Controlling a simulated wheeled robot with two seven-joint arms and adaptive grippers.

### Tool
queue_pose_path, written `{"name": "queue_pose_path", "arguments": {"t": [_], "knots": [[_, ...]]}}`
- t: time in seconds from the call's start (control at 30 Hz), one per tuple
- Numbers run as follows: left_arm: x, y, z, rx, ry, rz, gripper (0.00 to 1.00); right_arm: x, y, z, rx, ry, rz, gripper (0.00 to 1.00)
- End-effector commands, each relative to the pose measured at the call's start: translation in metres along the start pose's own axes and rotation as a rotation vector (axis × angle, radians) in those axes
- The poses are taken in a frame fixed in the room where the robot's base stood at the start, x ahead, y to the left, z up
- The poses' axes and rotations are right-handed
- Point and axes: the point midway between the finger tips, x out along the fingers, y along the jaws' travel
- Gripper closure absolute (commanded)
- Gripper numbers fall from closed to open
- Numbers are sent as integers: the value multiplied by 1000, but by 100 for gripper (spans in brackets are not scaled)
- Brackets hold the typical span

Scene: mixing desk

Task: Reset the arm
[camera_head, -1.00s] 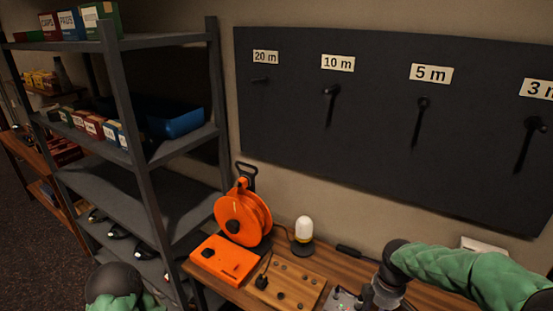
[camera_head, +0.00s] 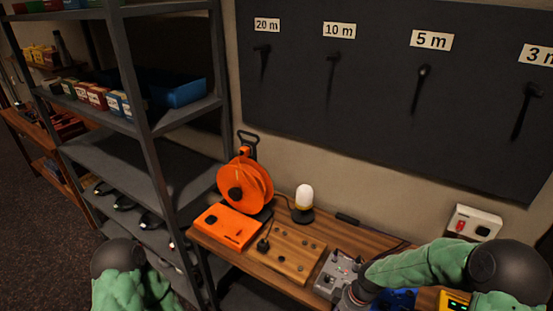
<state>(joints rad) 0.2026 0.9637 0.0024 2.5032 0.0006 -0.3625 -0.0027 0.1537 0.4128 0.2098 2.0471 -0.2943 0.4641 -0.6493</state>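My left arm (camera_head: 125,275), in a green sleeve with a dark joint, shows at the bottom left in front of the shelf; its gripper is outside the picture. My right arm (camera_head: 425,268) comes in at the bottom right, bent, with its grey wrist (camera_head: 350,299) at the lower edge beside a grey control box (camera_head: 337,274). The fingers of the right gripper are out of view. I cannot tell whether it holds anything.
The wooden desk (camera_head: 225,251) holds an orange cable reel (camera_head: 254,187), a flat orange case (camera_head: 224,226), a lamp (camera_head: 304,203), a wooden board (camera_head: 291,253) and a blue device (camera_head: 402,299). A metal shelf (camera_head: 140,80) stands left. A black pegboard (camera_head: 385,90) hangs behind.

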Motion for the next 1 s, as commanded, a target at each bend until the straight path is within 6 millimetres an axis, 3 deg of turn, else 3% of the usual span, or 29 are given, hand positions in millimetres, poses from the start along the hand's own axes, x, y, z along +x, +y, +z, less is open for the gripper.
{"name": "queue_pose_path", "arguments": {"t": [0.03, 0.2, 0.3, 0.43, 0.63, 1.0], "knots": [[6, -2, 0, 0, 0, 0, 58, 26, -12, 4, 56, 7, -26, 54], [19, -7, -1, 0, 0, 0, 58, 102, -57, 15, 337, 52, -90, 54], [26, -9, -1, 0, 0, 0, 58, 141, -84, 28, 521, 63, -116, 54], [34, -12, -1, 0, 0, 0, 58, 178, -113, 47, 735, 65, -129, 54], [40, -14, -1, 0, 0, 0, 58, 202, -136, 67, 928, 63, -121, 54], [40, -14, -1, 0, 0, 0, 58, 204, -139, 71, 962, 65, -117, 54]]}}
